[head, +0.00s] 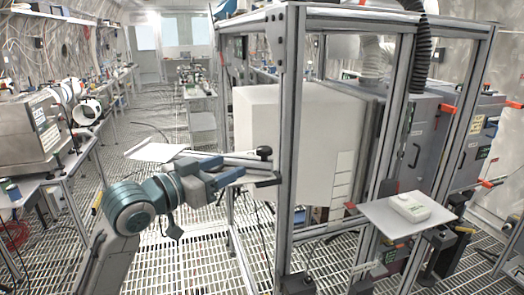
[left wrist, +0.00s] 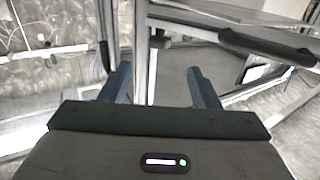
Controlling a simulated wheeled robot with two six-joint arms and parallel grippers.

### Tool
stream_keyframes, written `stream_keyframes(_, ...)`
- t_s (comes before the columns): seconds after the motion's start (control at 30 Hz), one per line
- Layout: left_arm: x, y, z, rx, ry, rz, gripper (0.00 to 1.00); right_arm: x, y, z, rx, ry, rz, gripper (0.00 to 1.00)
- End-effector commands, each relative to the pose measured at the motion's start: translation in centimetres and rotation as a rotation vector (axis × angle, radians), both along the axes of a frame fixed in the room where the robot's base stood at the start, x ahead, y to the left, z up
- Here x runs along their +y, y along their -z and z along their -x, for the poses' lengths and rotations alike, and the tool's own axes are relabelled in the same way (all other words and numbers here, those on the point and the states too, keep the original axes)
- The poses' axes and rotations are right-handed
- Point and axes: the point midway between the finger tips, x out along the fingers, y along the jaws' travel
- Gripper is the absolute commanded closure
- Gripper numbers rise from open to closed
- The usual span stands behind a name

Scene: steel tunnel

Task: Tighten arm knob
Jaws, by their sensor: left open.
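A black knob (head: 264,152) stands on top of a horizontal metal support arm (head: 240,160), close to the front post of the aluminium frame. My left gripper (head: 238,172) is just left of the knob and slightly lower, beside the support arm, apart from the knob. In the left wrist view its two blue-grey fingers (left wrist: 160,85) are spread with nothing held between them. A dark, handle-like bar (left wrist: 268,45) shows at the upper right there; I cannot tell whether it belongs to the support arm. My right gripper is not in view.
The aluminium frame (head: 292,130) encloses a large pale box (head: 262,120). A flat white plate (head: 157,152) lies behind my left arm. A small shelf (head: 375,215) holding a white device (head: 410,206) juts out at right. Grated floor (head: 185,265) is open at lower left.

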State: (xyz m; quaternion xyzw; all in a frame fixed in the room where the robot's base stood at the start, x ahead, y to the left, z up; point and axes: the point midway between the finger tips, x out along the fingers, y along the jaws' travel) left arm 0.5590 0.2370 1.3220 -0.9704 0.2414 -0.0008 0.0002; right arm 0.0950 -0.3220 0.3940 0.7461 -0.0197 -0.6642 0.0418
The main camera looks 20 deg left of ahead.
Motion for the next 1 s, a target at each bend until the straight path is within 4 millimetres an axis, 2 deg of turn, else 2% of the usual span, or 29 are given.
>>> stream_keyframes(0.1,-0.6,-0.3,-1.0,0.002,0.002,0.007,0.44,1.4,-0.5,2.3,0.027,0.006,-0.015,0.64)
stream_keyframes(0.2,-1.2,-0.3,-1.9,0.002,0.004,0.007,0.44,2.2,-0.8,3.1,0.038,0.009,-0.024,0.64)
stream_keyframes(0.33,-1.9,-0.3,-3.4,0.002,0.002,0.007,0.44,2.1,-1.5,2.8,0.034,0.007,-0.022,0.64)
stream_keyframes(0.6,-3.6,-0.3,-6.5,0.003,0.003,0.005,0.44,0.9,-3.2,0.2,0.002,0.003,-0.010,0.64)
stream_keyframes(0.8,-4.5,-0.2,-8.3,0.002,0.001,0.002,0.44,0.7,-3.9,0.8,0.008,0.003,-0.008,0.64)
stream_keyframes(1.0,-4.7,0.0,-8.8,0.001,0.001,0.000,0.44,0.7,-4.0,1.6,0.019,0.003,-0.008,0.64)
